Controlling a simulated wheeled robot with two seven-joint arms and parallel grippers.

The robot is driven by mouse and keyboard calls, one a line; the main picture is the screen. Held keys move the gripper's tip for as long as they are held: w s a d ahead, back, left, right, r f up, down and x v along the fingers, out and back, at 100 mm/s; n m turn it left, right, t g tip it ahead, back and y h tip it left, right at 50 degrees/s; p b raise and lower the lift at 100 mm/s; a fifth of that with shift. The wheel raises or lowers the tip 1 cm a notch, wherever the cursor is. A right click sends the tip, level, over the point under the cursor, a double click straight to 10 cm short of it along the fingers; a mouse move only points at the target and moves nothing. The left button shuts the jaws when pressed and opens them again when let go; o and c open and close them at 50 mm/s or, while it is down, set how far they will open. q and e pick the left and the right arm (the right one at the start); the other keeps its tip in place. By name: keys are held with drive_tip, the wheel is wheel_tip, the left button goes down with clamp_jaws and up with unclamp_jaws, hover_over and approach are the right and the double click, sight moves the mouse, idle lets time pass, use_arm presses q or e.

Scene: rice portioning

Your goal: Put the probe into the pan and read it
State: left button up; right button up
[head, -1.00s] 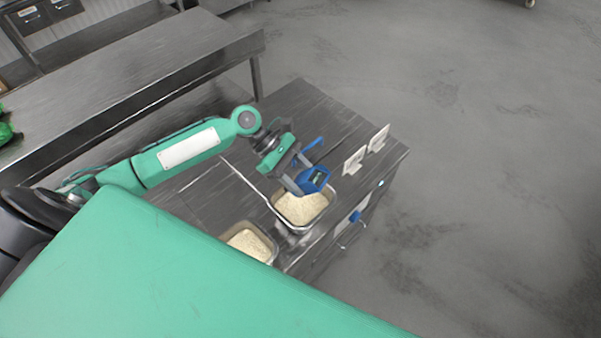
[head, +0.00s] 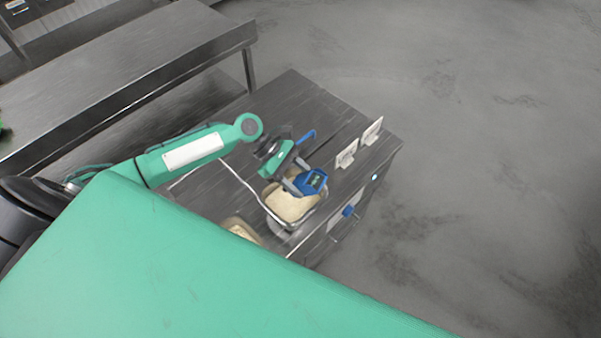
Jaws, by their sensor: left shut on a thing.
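My left gripper (head: 291,183) is shut on the blue probe (head: 313,181), whose body has a small dark display facing up. The gripper and probe are over the far right part of a metal pan (head: 268,212) filled with pale rice (head: 291,205). The probe's tip is not visible, so I cannot tell whether it is in the rice. The display is too small to read. A second pan of rice (head: 242,230) is partly hidden behind my green body in the foreground. My right gripper is not in view.
Two small white cards (head: 372,131) stand near the table's right edge. A blue-handled item (head: 306,137) lies behind the gripper. A blue object (head: 348,211) is on the table's front side. A long steel bench (head: 120,70) stands at the left, and open floor lies to the right.

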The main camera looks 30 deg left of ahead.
use_arm(q)
drive_tip(key=shift+f, duration=0.6)
wheel_tip(320, 180, down, 4)
drive_tip(key=b, duration=0.4)
drive_tip(key=shift+f+b, duration=0.6)
drive_tip(key=shift+b, duration=0.5)
idle(0.7)
idle(1.0)
idle(1.2)
